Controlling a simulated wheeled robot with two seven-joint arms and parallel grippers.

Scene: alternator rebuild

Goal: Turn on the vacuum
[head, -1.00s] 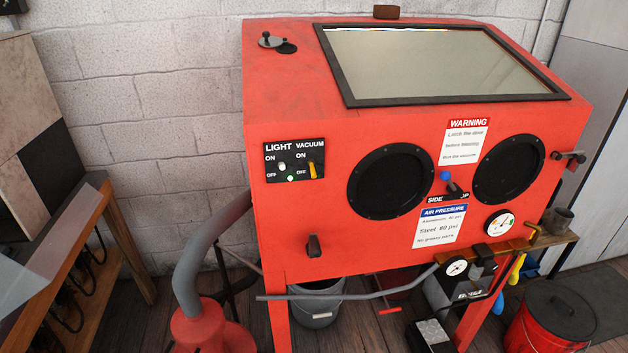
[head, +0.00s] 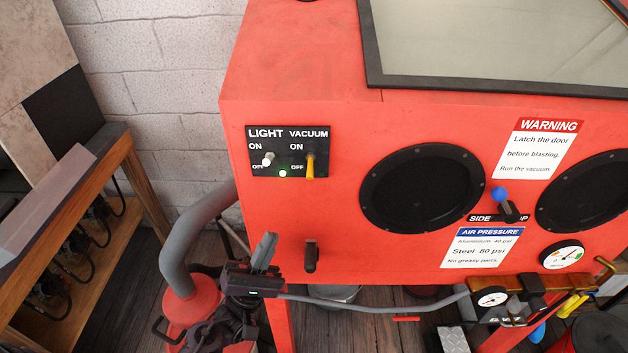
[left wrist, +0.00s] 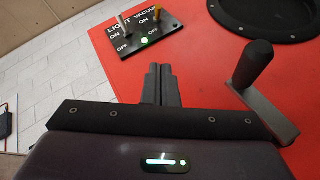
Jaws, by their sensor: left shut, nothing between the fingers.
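The black switch panel (head: 288,151) is on the upper left of the red cabinet's front. Its vacuum switch (head: 310,168) has a yellow-tipped lever, with the tip low, level with the OFF mark. The light switch (head: 268,159) has a pale lever left of it, and a small green lamp glows between them. My left gripper (head: 266,248) is shut and empty, below the panel and apart from it. In the left wrist view, its fingers (left wrist: 160,78) point up toward the panel (left wrist: 140,32) and the vacuum lever (left wrist: 157,14). My right gripper is out of view.
A black handle (head: 311,256) sticks out just right of my left gripper, and shows large in the left wrist view (left wrist: 255,65). A grey hose (head: 185,240) runs down beside the cabinet to a red canister. A wooden bench stands at the left.

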